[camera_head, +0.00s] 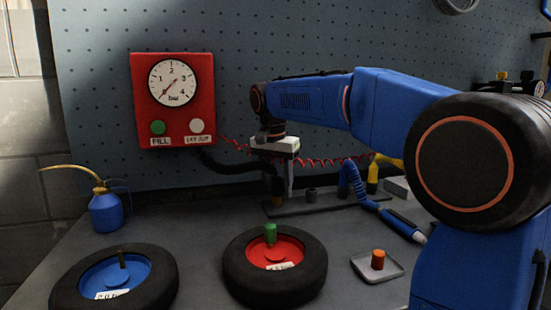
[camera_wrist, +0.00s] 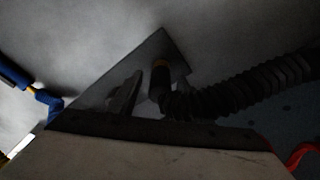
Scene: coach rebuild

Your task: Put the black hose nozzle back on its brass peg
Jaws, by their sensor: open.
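The black nozzle (camera_wrist: 161,84) is at the end of a ribbed black hose (camera_wrist: 250,85) in the wrist view. A brass-coloured part (camera_wrist: 160,62), apparently the peg, shows at its far end, over the dark base plate (camera_wrist: 172,47). I cannot tell whether the nozzle is fully seated. In the head view the black hose (camera_head: 228,168) runs from the red box to behind my gripper (camera_head: 283,183), where the nozzle is dark and partly hidden. My gripper is open and pointing down at the left end of the rack (camera_head: 325,205). One finger shows beside the nozzle in the wrist view.
A blue hose (camera_head: 352,183) and a yellow piece (camera_head: 372,178) stand right of my gripper. A red coiled hose (camera_head: 325,162) passes behind. In front are a red-hubbed wheel (camera_head: 310,285), a blue-hubbed wheel (camera_head: 155,290) and a small tray (camera_head: 392,272). A blue oil can (camera_head: 106,213) stands left.

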